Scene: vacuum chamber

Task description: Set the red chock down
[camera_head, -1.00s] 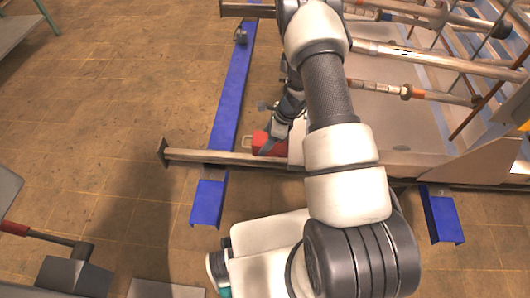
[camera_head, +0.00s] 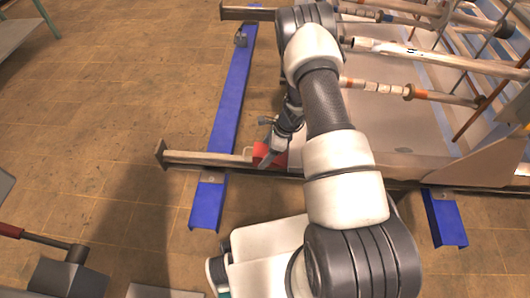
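The red chock (camera_head: 261,151) is a small red block with a light handle-like loop at its left side. It shows just left of my arm, at the beam of the metal frame. Whether it touches the beam or the floor is hard to tell. My gripper (camera_head: 269,156) points down at the chock, with a dark finger lying across its front. It appears shut on the chock, and the two move together. My gripper and wrist hide part of the chock's right side.
The frame's beam (camera_head: 205,158) ends in a plate at left and crosses a blue floor rail (camera_head: 231,98). A second blue rail (camera_head: 441,218) is at right. A rack with rods (camera_head: 430,62) fills the upper right. Tiled floor at left is open.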

